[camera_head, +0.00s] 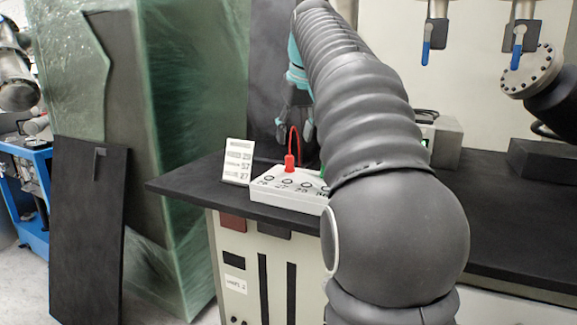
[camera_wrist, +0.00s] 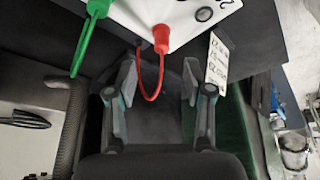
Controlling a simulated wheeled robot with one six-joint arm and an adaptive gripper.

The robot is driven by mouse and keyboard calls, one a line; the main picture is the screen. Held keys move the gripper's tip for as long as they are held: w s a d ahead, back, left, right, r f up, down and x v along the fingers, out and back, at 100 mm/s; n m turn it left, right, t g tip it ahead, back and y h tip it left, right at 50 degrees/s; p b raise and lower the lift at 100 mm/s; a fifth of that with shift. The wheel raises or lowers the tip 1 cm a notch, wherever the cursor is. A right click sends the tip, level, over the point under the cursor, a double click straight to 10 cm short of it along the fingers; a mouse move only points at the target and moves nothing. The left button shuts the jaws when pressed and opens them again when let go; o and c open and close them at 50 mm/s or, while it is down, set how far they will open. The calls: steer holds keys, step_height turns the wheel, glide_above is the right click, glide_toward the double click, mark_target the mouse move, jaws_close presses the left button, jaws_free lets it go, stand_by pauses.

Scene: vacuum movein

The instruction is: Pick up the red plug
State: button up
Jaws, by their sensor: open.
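The red plug (camera_head: 289,163) stands upright in the white socket box (camera_head: 285,198) on the black bench, its red cable looping up and back. In the wrist view the red plug (camera_wrist: 161,40) is just beyond the fingertips, and its cable hangs between the fingers. My gripper (camera_head: 296,132) is behind the plug in the head view, with its fingers pointing down. In the wrist view my gripper (camera_wrist: 160,72) is open, with a finger on each side of the cable and nothing gripped. My arm hides the right end of the box in the head view.
A green plug (camera_wrist: 97,10) sits beside the red one in the wrist view. A small numbered card (camera_head: 238,160) stands left of the box. A grey box (camera_head: 443,140) and blue-handled valves (camera_head: 427,45) are at the right. The bench's left end (camera_head: 190,182) is bare.

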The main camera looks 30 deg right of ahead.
mark_target(290, 157)
steer(key=shift+x, duration=3.7)
steer(key=shift+a, duration=0.15)
jaws_close()
